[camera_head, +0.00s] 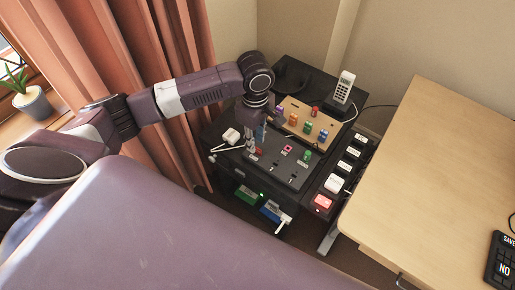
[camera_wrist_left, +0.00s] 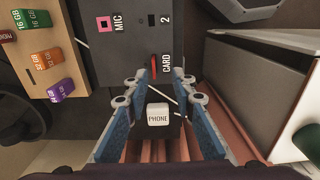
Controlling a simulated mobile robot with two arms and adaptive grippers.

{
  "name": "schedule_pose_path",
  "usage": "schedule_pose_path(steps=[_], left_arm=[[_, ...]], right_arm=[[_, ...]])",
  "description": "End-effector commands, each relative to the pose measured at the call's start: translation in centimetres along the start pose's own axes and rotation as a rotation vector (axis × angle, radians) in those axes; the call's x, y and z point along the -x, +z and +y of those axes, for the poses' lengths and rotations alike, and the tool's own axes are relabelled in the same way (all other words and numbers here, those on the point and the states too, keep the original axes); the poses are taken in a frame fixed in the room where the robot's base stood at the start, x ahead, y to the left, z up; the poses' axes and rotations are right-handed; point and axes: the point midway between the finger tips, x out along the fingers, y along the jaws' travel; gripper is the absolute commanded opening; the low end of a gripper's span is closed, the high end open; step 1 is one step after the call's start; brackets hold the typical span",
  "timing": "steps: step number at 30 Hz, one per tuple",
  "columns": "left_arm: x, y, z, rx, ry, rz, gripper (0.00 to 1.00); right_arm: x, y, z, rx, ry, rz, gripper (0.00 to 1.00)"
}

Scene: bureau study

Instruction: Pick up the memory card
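A thin red piece, likely a memory card seen edge-on, stands at the CARD label of the black panel in the left wrist view (camera_wrist_left: 154,66); a red piece also shows beside my gripper in the head view (camera_head: 259,152). My left gripper (camera_wrist_left: 160,86) is open, its blue-padded fingers on either side of the line to the red piece, with nothing between the pads. In the head view my left gripper (camera_head: 254,140) points down over the panel. Coloured cards, including an orange one (camera_wrist_left: 45,60) and a purple one (camera_wrist_left: 60,90), stand on a wooden board (camera_head: 300,108). My right gripper is not in view.
A white PHONE block (camera_wrist_left: 158,113) with a cable lies near the fingers. A white handset (camera_head: 344,88) stands behind the board. A black strip with a lit red switch (camera_head: 322,202) lies beside the wooden desk (camera_head: 440,150). Curtains hang at left.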

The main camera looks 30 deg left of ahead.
Motion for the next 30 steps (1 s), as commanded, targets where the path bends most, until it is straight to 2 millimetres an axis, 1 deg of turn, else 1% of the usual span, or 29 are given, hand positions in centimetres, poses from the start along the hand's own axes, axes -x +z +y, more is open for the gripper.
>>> schedule_pose_path(steps=[1, 3, 6, 8, 10, 15, 19, 25, 26, 30], left_arm=[[-0.6, 0.0, 0.1, 0.001, 0.000, 0.000, 0.24], [-1.6, 0.0, 0.3, 0.001, -0.001, 0.001, 0.24], [-3.1, 0.1, 0.7, 0.001, -0.001, 0.001, 0.24], [-4.0, 0.1, 0.7, 0.000, -0.001, 0.000, 0.24], [-4.7, 0.1, 0.7, -0.002, 0.000, 0.001, 0.24], [-5.2, 0.1, 0.8, -0.002, 0.003, 0.001, 0.24], [-5.2, 0.1, 0.7, -0.002, 0.003, 0.001, 0.24], [-5.2, 0.1, 0.7, -0.003, 0.003, 0.000, 0.02], [-5.2, 0.1, 0.7, -0.003, 0.002, 0.000, 0.00], [-5.2, 0.1, 0.7, -0.003, 0.002, 0.000, 0.00]], right_arm=[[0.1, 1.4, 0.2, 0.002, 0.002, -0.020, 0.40], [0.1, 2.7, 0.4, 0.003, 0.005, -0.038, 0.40], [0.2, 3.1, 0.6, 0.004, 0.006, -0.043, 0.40], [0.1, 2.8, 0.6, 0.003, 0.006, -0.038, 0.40], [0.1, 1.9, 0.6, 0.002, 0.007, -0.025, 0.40], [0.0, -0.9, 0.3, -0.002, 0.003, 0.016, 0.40], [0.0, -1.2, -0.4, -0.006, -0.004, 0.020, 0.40], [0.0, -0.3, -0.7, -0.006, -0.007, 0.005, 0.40], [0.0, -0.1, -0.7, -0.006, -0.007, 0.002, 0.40], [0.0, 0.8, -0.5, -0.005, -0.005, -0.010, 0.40]])
